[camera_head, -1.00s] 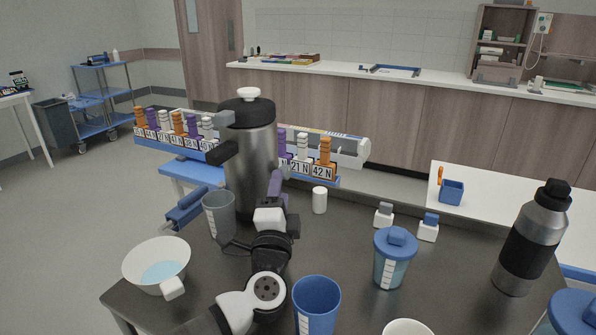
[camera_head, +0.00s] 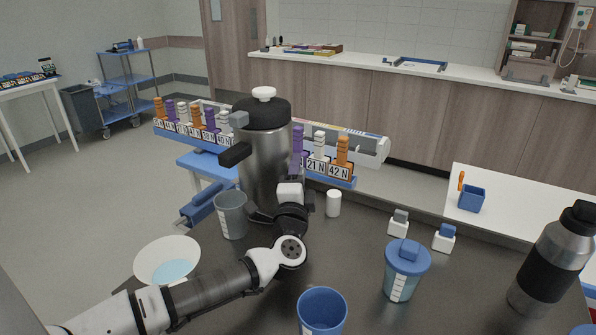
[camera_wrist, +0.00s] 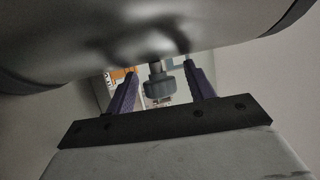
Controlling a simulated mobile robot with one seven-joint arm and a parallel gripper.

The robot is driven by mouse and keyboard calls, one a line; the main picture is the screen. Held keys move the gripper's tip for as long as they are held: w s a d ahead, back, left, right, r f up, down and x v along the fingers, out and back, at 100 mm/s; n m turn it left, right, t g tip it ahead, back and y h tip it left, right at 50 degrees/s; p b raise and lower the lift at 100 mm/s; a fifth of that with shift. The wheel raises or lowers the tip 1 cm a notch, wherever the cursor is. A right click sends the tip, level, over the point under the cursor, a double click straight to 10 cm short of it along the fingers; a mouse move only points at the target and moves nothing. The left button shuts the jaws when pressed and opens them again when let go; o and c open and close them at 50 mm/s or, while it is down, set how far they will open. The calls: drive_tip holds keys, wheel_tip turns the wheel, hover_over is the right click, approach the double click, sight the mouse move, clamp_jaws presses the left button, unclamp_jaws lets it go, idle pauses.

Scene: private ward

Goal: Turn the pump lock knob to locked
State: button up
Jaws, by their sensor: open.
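A tall steel pump flask (camera_head: 265,165) stands upright on the dark table. It has a black lid, a white button (camera_head: 264,93) on top, a grey block-shaped part (camera_head: 238,119) at the lid's left and a black spout below it. My gripper (camera_wrist: 160,80) is open, with purple fingers apart. In the head view my wrist is low beside the flask's right side, and the fingertips cannot be made out there. In the wrist view a grey knob-like part (camera_wrist: 158,87) shows between the fingers, below the curved metal body; contact is not visible. I cannot tell whether it is the lock knob.
A blue-lidded cup (camera_head: 405,270), a blue cup (camera_head: 321,312), a white cylinder (camera_head: 333,203) and a steel bottle (camera_head: 550,262) are to the right. Numbered weights (camera_head: 341,155) stand behind.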

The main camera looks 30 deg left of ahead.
drive_tip(key=shift+w, duration=0.1)
drive_tip(key=shift+c, duration=0.2)
drive_tip(key=c, duration=0.9)
drive_tip(key=shift+r+p, duration=0.15)
drive_tip(key=shift+p, duration=0.2)
drive_tip(key=m+g+h+p, duration=0.1)
drive_tip(key=p, duration=0.3)
drive_tip(key=shift+r+g+p, duration=0.4)
drive_tip(key=m+g+h+p, duration=0.1)
drive_tip(key=g+p, duration=0.1)
drive_tip(key=p, duration=0.3)
drive_tip(key=g+p, duration=0.1)
drive_tip(key=g+h+p, duration=0.1)
drive_tip(key=shift+f+m+g+p, duration=0.25)
drive_tip(key=shift+m+g+p, duration=0.05)
drive_tip(key=shift+m+p, duration=0.1)
drive_tip(key=shift+f+m+g+h, duration=0.25)
drive_tip(key=shift+m+g+h, duration=0.05)
drive_tip(key=shift+g, duration=0.9)
